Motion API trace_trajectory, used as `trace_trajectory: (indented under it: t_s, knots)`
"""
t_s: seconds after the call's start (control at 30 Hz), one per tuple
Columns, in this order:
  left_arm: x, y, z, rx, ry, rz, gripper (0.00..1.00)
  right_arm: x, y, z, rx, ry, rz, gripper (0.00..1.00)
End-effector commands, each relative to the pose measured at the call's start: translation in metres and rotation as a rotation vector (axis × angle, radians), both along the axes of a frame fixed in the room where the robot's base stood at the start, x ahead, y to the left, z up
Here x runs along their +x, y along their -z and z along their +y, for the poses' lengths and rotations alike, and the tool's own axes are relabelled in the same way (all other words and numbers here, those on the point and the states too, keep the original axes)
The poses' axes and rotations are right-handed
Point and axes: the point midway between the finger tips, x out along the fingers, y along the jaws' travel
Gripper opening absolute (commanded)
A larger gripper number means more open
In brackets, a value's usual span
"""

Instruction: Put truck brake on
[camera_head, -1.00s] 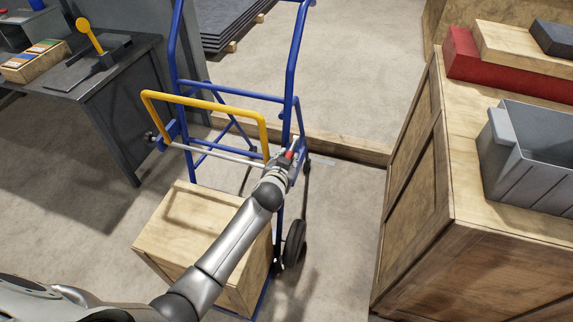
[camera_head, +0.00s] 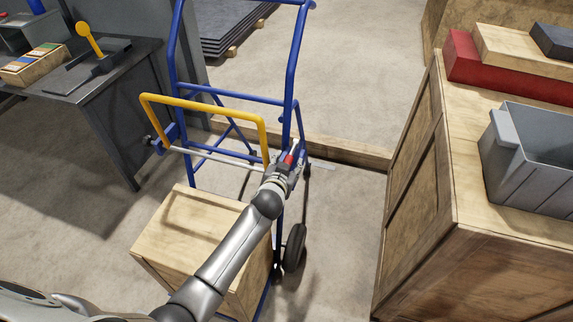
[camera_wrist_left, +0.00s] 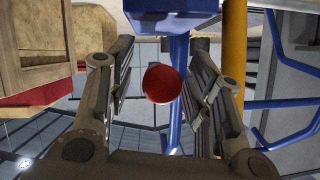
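A blue hand truck (camera_head: 296,55) stands upright with a wooden crate (camera_head: 190,225) on its base. A yellow U-shaped bar (camera_head: 200,102) is raised across its frame, above a silver rod (camera_head: 210,154). A red knob (camera_head: 287,159) sits at the right side of the frame. My left gripper (camera_head: 283,167) is at this knob. In the left wrist view, the round red knob (camera_wrist_left: 163,84) lies between the two open fingers of my left gripper (camera_wrist_left: 163,80), with gaps visible on both sides. My right gripper is not in view.
A large wooden crate (camera_head: 430,160) stands at the right, carrying a grey bin (camera_head: 515,165) and a red block (camera_head: 475,65). A dark table (camera_head: 110,75) with a yellow-handled lever is at the left. A wooden beam (camera_head: 345,148) lies behind the truck.

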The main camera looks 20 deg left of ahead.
Motion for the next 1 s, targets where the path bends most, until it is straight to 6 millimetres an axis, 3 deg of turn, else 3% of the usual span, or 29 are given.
trace_trajectory:
  t_s: [0.37, 1.0]
  knots:
    - [-0.012, -0.004, -0.001, 0.001, 0.0, 0.001, 0.47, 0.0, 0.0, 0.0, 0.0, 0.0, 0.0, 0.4]
    - [-0.098, -0.041, -0.006, 0.0, 0.001, 0.001, 0.47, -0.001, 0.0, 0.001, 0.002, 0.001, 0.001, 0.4]
